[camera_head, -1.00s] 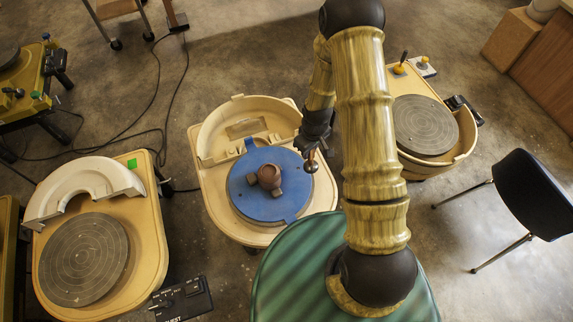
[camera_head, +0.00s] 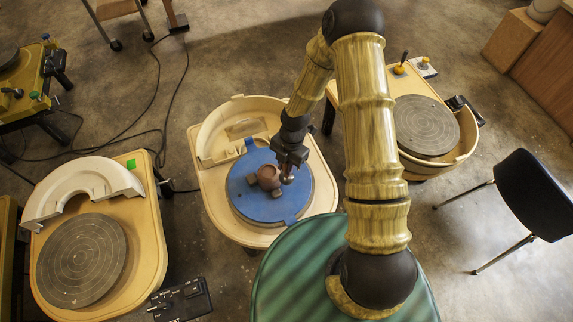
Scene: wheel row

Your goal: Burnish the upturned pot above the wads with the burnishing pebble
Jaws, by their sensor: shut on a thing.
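The upturned pot (camera_head: 267,177) is small and brown and sits at the middle of the blue wheel head (camera_head: 240,203). Brown wads sit around its base; the right one is partly hidden by my gripper. My gripper (camera_head: 289,168) is shut on the burnishing pebble (camera_head: 287,179), a small shiny brownish piece below the fingers. The pebble is just right of the pot, over the blue disc. I cannot tell whether it touches the pot.
The cream splash pan (camera_head: 212,129) rises behind the blue disc. Other wheels stand left (camera_head: 82,262) and right (camera_head: 425,126). A black chair (camera_head: 535,195) is at the right. Cables (camera_head: 158,100) lie on the floor at the left.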

